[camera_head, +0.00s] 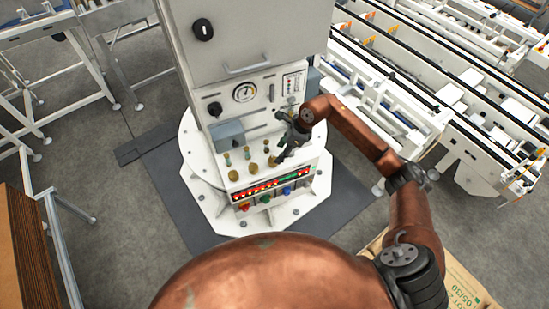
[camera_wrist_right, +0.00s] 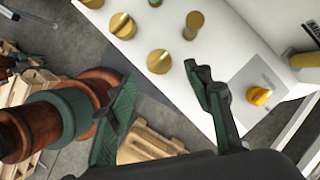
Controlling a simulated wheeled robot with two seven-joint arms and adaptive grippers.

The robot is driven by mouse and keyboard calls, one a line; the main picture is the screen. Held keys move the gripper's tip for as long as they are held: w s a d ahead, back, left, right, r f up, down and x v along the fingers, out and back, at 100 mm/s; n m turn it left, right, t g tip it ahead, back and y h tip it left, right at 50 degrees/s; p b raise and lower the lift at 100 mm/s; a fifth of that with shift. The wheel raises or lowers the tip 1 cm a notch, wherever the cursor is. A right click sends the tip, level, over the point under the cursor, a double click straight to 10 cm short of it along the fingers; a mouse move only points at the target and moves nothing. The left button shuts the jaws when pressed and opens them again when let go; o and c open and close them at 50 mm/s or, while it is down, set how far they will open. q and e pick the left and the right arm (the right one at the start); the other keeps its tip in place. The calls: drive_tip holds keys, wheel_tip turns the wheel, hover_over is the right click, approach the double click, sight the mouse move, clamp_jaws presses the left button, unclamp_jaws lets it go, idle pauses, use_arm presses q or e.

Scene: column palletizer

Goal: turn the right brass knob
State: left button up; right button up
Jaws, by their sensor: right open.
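The control cabinet (camera_head: 215,95) has a ledge with a row of three brass knobs. The right brass knob (camera_head: 272,160) is the one closest to my right gripper (camera_head: 291,137). In the right wrist view, what looks like the same knob (camera_wrist_right: 159,62) is round with a raised grip, near the panel edge. My right gripper (camera_wrist_right: 163,103) is open and empty, its fingers spread and apart from the knob. The middle brass knob (camera_wrist_right: 122,25) lies farther up-left. My left gripper is not in view.
Thin green-and-brass valves (camera_head: 247,153) stand behind the knobs. An orange knob (camera_wrist_right: 259,96) sits on a grey plate near the right finger. Red lights and coloured buttons (camera_head: 267,199) line the front below. White conveyors (camera_head: 440,90) stand at the right.

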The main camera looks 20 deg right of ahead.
sight(274, 158)
drive_tip(key=p+x, duration=0.1)
drive_tip(key=x, duration=0.5)
drive_tip(key=shift+a+f, duration=0.15)
drive_tip(key=shift+a, duration=0.05)
drive_tip(key=shift+c, duration=0.5)
drive_tip(key=c, duration=1)
